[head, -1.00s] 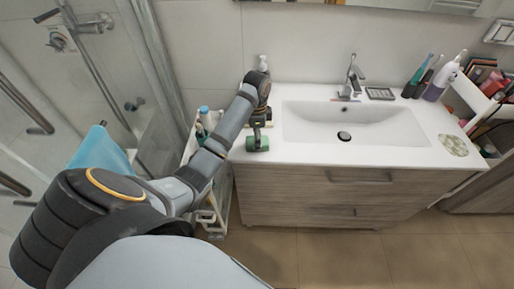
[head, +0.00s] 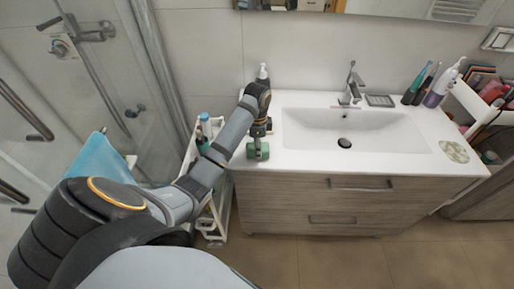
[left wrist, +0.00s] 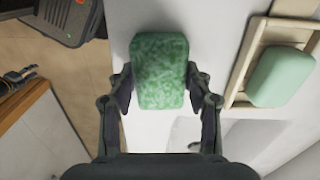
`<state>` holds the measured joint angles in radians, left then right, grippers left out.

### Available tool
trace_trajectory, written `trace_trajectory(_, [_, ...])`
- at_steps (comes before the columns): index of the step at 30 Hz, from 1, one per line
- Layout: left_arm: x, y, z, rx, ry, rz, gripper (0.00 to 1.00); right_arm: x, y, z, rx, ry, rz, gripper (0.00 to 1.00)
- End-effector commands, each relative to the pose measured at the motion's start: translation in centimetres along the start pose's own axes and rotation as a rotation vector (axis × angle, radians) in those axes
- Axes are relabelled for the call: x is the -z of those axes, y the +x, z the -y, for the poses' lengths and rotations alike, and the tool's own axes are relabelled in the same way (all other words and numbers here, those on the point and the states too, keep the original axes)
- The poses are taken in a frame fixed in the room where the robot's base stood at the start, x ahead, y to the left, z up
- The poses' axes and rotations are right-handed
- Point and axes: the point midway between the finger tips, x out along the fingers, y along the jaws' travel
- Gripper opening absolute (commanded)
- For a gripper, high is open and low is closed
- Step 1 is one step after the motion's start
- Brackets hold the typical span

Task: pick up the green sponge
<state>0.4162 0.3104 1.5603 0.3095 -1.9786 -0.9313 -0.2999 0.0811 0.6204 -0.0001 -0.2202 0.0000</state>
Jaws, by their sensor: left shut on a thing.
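The green sponge (head: 258,151) is at the front left of the white counter, near its edge. In the left wrist view the mottled green sponge (left wrist: 160,71) sits upright in the picture between my two fingers. My left gripper (left wrist: 160,90) is shut on it, with one finger against each long side. In the head view my left gripper (head: 258,139) reaches down over the sponge and hides part of it. I cannot tell whether the sponge touches the counter. My right gripper is in neither view.
A pale green soap bar (left wrist: 281,77) lies in a wooden dish (left wrist: 238,88) right of the sponge. A pump bottle (head: 263,73) stands behind my arm. The sink (head: 375,132) lies to the right. A white cart (head: 221,225) stands left of the cabinet.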

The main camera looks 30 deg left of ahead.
Motion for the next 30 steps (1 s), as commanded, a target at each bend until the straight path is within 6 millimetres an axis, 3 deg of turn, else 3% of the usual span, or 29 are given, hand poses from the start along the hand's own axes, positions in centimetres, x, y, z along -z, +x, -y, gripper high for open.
trace_trajectory(5, [0.0, -3.2, 0.1, 0.004, 0.000, -0.001, 0.27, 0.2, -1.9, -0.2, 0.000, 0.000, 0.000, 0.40])
trace_trajectory(15, [2.4, -10.6, -4.8, -0.002, 0.001, -0.004, 0.27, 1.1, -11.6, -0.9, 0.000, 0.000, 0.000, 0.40])
trace_trajectory(21, [4.8, -12.0, -9.8, -0.004, 0.002, -0.006, 0.27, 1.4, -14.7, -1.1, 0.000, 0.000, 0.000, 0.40])
trace_trajectory(30, [6.1, -12.7, -12.5, 0.001, 0.000, -0.001, 0.27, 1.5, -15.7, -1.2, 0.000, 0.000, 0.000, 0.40])
